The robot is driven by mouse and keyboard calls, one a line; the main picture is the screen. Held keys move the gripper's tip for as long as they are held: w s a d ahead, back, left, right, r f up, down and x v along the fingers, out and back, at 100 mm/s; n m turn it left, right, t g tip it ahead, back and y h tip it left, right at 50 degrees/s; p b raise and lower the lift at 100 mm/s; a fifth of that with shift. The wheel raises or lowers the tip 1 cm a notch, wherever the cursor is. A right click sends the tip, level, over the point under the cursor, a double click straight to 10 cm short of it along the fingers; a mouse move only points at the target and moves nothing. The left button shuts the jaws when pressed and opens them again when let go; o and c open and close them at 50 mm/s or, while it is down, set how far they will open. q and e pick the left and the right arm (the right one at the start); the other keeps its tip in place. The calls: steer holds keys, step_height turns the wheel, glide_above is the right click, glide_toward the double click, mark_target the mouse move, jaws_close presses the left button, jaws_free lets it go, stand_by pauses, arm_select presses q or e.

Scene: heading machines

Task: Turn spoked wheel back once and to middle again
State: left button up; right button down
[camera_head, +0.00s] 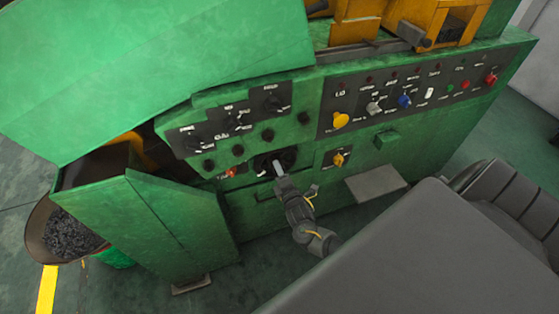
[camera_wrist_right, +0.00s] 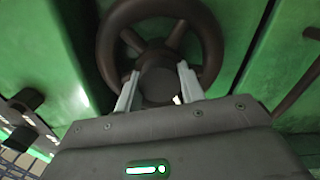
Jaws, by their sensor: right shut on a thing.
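The spoked wheel is a dark round handwheel on the green machine front, below the left control panel (camera_head: 232,122). In the head view only part of the wheel (camera_head: 288,156) shows behind my right gripper (camera_head: 278,168). In the right wrist view the wheel (camera_wrist_right: 205,30) fills the upper middle, with its spokes and a dark hub between the two light fingers. My right gripper (camera_wrist_right: 157,88) is shut at the hub and lower part of the wheel; the exact contact is partly hidden by the gripper body. My left gripper is not in view.
A panel with coloured knobs (camera_head: 420,90) lies right of the wheel, and a yellow rotary switch (camera_head: 338,159) is close by. A grey step plate (camera_head: 376,184) juts out below. A bin of dark scrap (camera_head: 68,235) stands at the left.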

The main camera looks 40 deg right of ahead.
steer(key=c, duration=0.9)
jaws_free()
steer(key=shift+o, duration=0.2)
steer(key=shift+s, duration=0.1)
steer(key=b+v, duration=0.1)
steer(key=v, duration=0.9)
steer(key=shift+s+b, duration=0.3)
